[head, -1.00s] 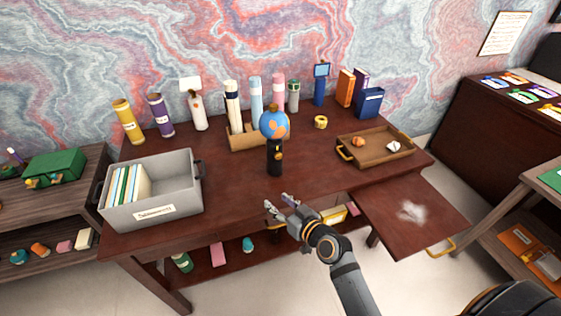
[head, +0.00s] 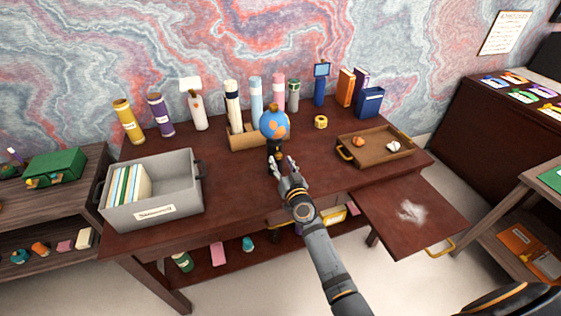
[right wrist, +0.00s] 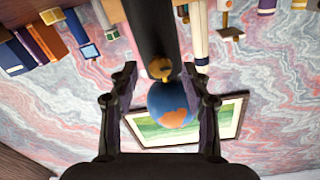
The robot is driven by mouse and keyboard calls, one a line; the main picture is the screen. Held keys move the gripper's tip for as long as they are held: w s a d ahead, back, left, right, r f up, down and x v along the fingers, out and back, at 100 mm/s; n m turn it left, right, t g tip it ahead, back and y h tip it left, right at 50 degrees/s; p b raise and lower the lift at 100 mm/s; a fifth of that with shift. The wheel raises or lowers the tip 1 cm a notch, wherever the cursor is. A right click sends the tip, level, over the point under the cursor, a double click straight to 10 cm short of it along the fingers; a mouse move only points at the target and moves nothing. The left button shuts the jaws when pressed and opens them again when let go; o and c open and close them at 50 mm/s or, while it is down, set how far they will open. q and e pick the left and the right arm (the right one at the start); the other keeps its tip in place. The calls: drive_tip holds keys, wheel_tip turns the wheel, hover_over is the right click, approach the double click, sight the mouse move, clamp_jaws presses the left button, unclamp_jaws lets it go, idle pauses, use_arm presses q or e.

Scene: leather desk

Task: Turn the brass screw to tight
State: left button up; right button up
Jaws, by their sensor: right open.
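The brass screw (right wrist: 160,69) is a small gold knob on the front of a black post (right wrist: 150,25). A blue globe with orange patches (head: 274,124) sits on top of the post; it also shows in the right wrist view (right wrist: 170,104). My right gripper (head: 281,163) is open just in front of the post, and its fingers partly hide the post in the head view. In the right wrist view the screw lies between the two open fingers, with a gap on each side. Contact does not show. My left gripper is not in view.
A grey bin with folders (head: 168,193) stands at the left of the desk. A wooden tray (head: 378,157) with small objects is at the right. Bottles, tubes and books line the back. A brown pull-out board (head: 385,207) extends at the right front. The desk's front middle is clear.

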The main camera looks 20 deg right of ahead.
drive_tip(key=shift+w, duration=0.6)
clamp_jaws()
